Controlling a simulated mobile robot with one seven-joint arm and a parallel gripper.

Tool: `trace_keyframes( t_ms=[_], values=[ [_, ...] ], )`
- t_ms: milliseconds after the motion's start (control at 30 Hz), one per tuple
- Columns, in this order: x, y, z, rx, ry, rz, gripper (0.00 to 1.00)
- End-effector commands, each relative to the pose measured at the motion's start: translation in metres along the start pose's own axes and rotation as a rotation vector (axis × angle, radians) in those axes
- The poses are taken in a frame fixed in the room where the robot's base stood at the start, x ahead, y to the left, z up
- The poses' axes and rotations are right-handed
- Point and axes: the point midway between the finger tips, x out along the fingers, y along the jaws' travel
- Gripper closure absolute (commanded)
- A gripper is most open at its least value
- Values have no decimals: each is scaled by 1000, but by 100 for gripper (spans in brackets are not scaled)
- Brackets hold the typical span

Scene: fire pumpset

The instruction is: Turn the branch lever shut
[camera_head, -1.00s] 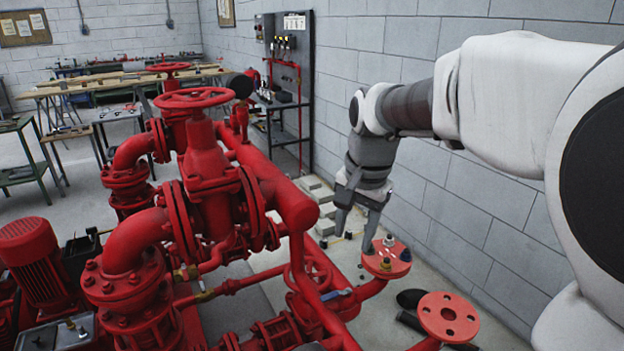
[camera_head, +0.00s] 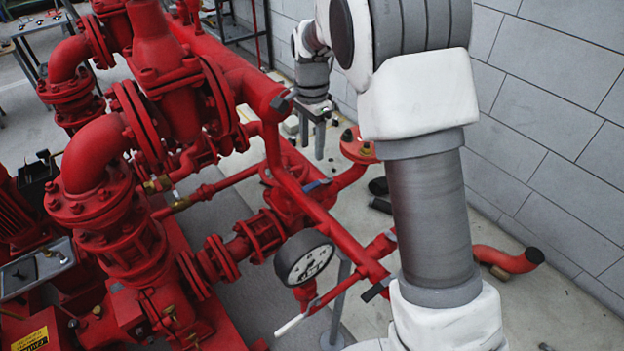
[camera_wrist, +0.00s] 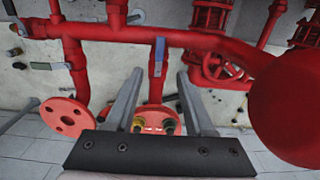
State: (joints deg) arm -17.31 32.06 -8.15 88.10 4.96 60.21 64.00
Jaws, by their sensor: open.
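A small blue-grey lever (camera_head: 316,185) sits on the red branch pipe, left of a red flange (camera_head: 358,150), in the head view. In the wrist view the lever (camera_wrist: 160,52) hangs against the branch, just beyond and between the fingertips, apart from them. Which of several levers the task means is not certain. My gripper (camera_head: 312,148) points down behind and left of the flange in the head view. In the wrist view my gripper (camera_wrist: 160,74) is open and empty, its two fingers spread. The flange with brass fittings (camera_wrist: 155,120) shows between the fingers.
A round dial gauge (camera_head: 304,258) and a pale-handled lever (camera_head: 292,325) stand near the front. Red pump pipework (camera_head: 105,200) fills the left. The block wall (camera_head: 550,110) is close on the right. A second flange (camera_wrist: 66,118) lies left in the wrist view.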

Motion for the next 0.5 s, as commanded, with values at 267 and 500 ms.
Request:
trace_keyframes(
  t_ms=[267, 500],
  values=[
    [65, 1, 0, 0, -2, 4, 46],
    [103, 1, 0, 0, -1, 2, 46]
  ],
)
